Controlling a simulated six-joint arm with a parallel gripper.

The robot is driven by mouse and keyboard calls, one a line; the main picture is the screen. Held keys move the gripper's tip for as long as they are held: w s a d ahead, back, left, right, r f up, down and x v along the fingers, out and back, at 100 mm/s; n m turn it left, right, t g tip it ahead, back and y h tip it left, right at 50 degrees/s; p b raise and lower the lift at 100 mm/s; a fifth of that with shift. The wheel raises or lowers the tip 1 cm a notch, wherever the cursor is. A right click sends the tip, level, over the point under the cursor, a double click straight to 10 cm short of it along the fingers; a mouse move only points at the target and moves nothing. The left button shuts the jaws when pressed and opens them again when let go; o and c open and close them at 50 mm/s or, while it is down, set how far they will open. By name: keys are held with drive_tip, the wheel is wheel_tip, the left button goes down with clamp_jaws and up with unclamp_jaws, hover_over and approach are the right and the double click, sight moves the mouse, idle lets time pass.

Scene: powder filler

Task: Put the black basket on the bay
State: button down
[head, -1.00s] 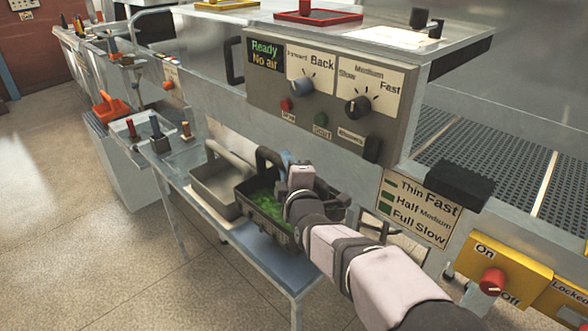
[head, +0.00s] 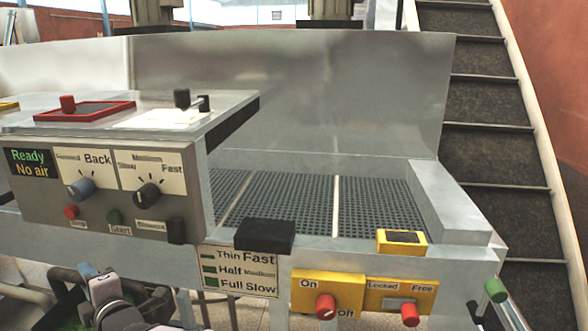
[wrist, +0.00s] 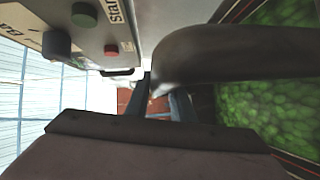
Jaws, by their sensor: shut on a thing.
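The black basket has a dark arched handle (wrist: 235,58) and bright green contents (wrist: 272,75), both large in the wrist view. In the head view only its upper part and a little green show at the lower left edge; its bottom is cut off. My gripper (head: 88,270) is shut on the handle, and its fingers show beside the handle in the wrist view (wrist: 166,104). The bay appears to be the recessed dark perforated grate (head: 300,203) in the steel machine, crossed by pale strips. It is empty, to the right of and beyond my gripper.
The control panel (head: 105,190) overhangs close above my gripper, with its knobs and buttons. A black block (head: 264,235) sits on the bay's front edge. Yellow switch boxes (head: 345,288) project below it. A raised steel ledge (head: 452,205) bounds the right side.

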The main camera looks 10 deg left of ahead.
drive_tip(key=shift+r, duration=0.25)
